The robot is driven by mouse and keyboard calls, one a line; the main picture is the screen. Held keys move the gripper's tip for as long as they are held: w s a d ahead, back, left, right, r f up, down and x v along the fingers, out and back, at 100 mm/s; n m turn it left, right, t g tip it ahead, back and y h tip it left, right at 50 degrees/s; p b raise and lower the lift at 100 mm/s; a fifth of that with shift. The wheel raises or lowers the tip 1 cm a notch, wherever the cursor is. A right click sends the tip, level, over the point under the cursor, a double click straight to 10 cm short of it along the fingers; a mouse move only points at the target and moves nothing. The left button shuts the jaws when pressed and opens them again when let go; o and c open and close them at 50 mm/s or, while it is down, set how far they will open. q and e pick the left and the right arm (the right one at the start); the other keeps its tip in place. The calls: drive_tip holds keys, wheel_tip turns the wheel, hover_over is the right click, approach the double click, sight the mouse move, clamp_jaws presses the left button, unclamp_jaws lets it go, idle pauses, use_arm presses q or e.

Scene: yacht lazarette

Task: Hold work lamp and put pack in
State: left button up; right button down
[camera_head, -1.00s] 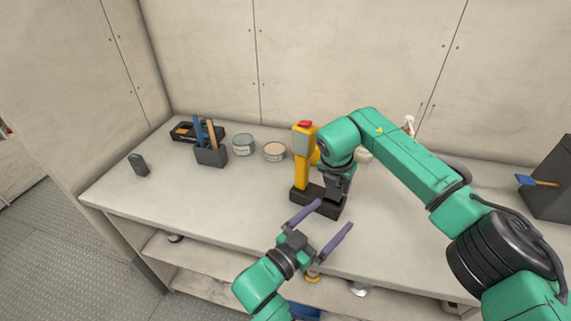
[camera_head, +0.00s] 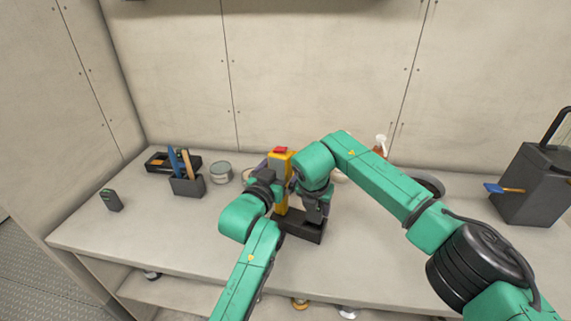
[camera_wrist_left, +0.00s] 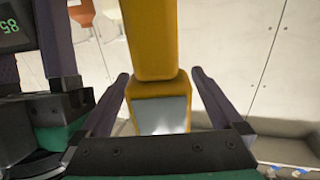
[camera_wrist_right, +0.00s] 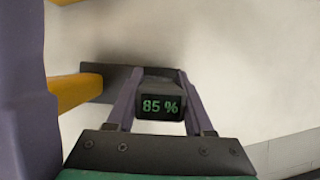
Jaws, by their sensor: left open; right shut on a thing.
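The work lamp (camera_head: 281,157) is yellow with a red top and stands upright on the bench, with a black foot (camera_head: 300,229). My left gripper (camera_wrist_left: 160,85) is open, with its fingers on either side of the lamp's yellow body (camera_wrist_left: 157,40). I cannot tell whether they touch it. My right gripper (camera_wrist_right: 158,90) is shut on the pack (camera_wrist_right: 160,107), a dark block reading "85 %", low beside the lamp near the black foot. The pack also shows at the left edge of the left wrist view (camera_wrist_left: 15,25). In the head view my right wrist hides the pack.
A small dark block with a green top (camera_head: 111,200) sits at the bench's left. Behind it are a tool holder (camera_head: 187,185), a black tray (camera_head: 160,163) and a tin (camera_head: 220,172). A dark box (camera_head: 535,185) stands at the right. The bench's front left is clear.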

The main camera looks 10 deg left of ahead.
use_arm(q)
drive_tip(key=shift+w+d, duration=0.1)
drive_tip(key=shift+w, duration=0.15)
clamp_jaws()
idle(0.5)
